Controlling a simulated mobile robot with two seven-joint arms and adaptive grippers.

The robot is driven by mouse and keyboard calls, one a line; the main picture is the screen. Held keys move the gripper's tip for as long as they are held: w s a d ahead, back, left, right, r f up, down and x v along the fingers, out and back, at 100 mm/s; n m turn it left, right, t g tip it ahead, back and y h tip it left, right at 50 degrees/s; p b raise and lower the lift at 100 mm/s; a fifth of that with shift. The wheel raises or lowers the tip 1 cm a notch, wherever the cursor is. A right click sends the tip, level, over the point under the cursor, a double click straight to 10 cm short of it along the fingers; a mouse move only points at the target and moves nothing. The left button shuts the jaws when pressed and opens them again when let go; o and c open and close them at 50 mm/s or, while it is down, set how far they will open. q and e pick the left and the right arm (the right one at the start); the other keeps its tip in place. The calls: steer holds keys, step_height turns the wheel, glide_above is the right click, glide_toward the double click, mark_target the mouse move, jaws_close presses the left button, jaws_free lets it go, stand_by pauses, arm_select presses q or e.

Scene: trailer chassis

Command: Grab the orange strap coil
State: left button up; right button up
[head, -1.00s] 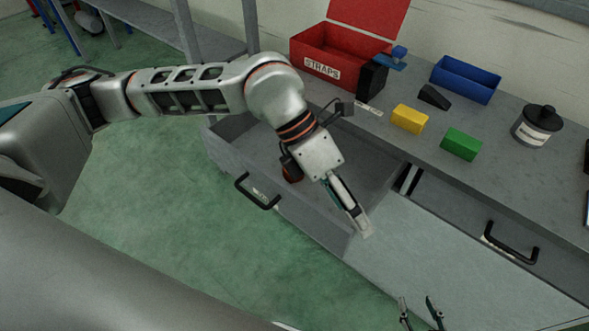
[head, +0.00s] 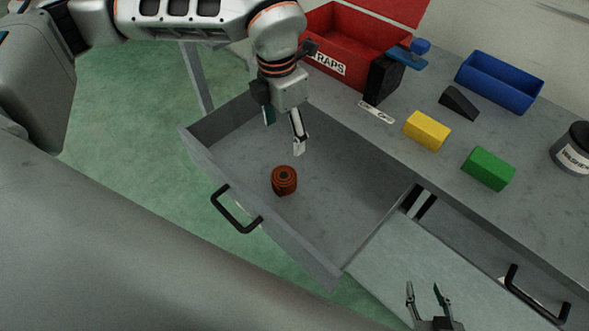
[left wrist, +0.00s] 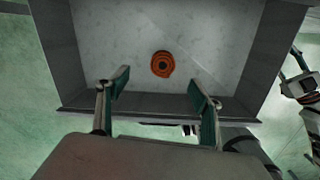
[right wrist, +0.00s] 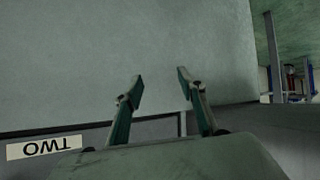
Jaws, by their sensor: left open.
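The orange strap coil (head: 284,181) lies on the floor of the open grey drawer (head: 345,205), left of the drawer's middle in the head view. My left gripper (head: 284,134) is open and empty, pointing down above the drawer, just beyond the coil in the head view. In the left wrist view the coil (left wrist: 162,64) shows between and slightly past the open fingertips (left wrist: 158,82), apart from them. My right gripper (head: 424,290) is open and empty at the bottom of the head view. The right wrist view shows its spread fingers (right wrist: 160,78) over a grey surface.
On the bench stand a red straps box (head: 335,62), a yellow block (head: 427,130), a green block (head: 488,168), a blue bin (head: 498,82) and a lidded jar (head: 574,150). The drawer floor is otherwise clear.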

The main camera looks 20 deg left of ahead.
arm_select(q)
steer(key=b, duration=0.5)
glide_above(284, 176)
steer(key=shift+g, duration=0.4)
steer(key=f, duration=0.9)
steer(key=shift+w+f, duration=0.2)
steer(key=shift+f, duration=0.05)
steer(key=shift+s+f, duration=0.15)
steer(key=shift+f, duration=0.45)
step_height(284, 176, down, 2)
step_height(284, 176, down, 4)
steer(key=shift+f+b, duration=0.15)
steer(key=shift+b, duration=0.35)
steer(key=shift+c, duration=0.7)
steer(key=c, duration=1.2)
arm_select(e)
step_height(284, 176, down, 7)
steer(key=s, duration=0.1)
steer(key=shift+s+d, duration=0.2)
steer(key=shift+d, duration=0.25)
